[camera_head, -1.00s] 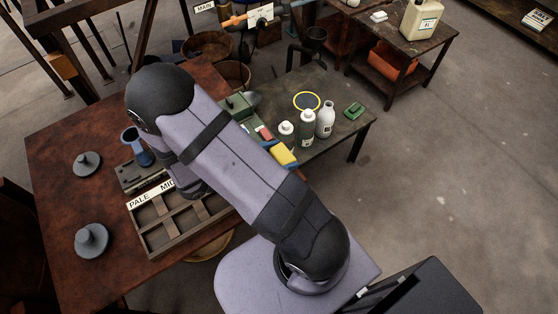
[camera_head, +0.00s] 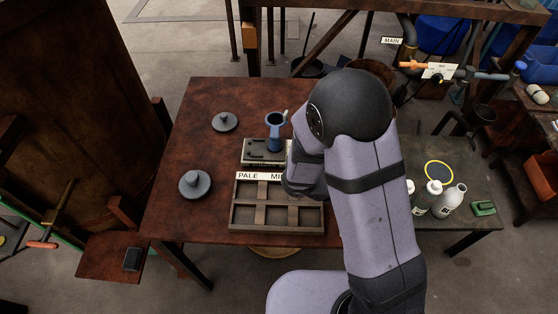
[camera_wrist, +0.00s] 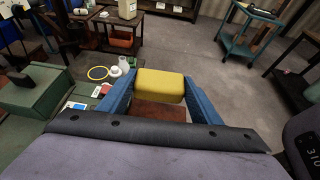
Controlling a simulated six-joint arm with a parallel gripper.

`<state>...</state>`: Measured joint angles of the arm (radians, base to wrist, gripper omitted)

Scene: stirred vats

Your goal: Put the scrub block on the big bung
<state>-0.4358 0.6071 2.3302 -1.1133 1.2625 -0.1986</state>
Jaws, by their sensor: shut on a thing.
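A yellow block (camera_wrist: 160,85), which I take as the scrub block, sits between the blue fingers of my gripper (camera_wrist: 160,94) in the wrist view. My gripper is shut on it, and it is held up clear of the surfaces below. In the head view my arm hides both gripper and block. The big bung (camera_head: 195,184) is a grey stepped disc with a knob, standing on the left of the rust-brown table (camera_head: 190,222). A smaller grey bung (camera_head: 225,122) stands behind it.
A divided wooden tray (camera_head: 277,226) with a "PALE MID" label lies right of the big bung. A blue cup-like vessel (camera_head: 274,130) stands behind it. White bottles (camera_head: 449,200) and a green block (camera_head: 483,208) are on the dark side table. Bare tabletop surrounds both bungs.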

